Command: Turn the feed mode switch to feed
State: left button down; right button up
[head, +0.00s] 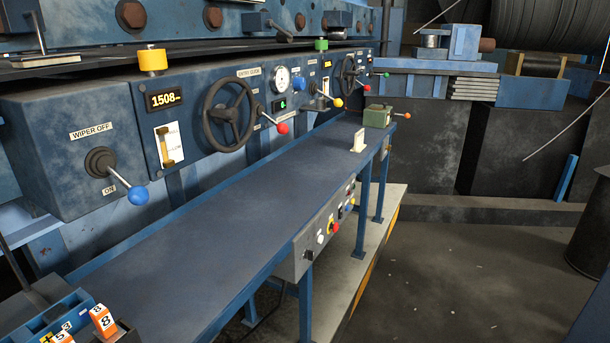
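No label for the feed mode switch can be read, so I cannot tell which control it is. On the blue machine front are a blue-knobbed lever (124,187) between the WIPER OFF and ON labels, a red-knobbed lever (281,128), a yellow-knobbed lever (337,102) and a small green-knobbed lever (385,75). A grey control box (312,247) with several small knobs and buttons hangs under the bench's front edge; its markings are too small to read. Neither of my grippers is in view.
A long blue bench (215,235) runs along the machine and is mostly bare. A black handwheel (228,114) labelled ENTRY GUIDE and a display (163,99) reading 1508 are behind it. Orange numbered blocks (102,320) stand at lower left. Open floor (470,270) lies to the right.

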aim_at(309, 254)
jog(key=i+l+u, duration=0.35)
jog(key=i+l, duration=0.45)
jog(key=l, duration=0.15)
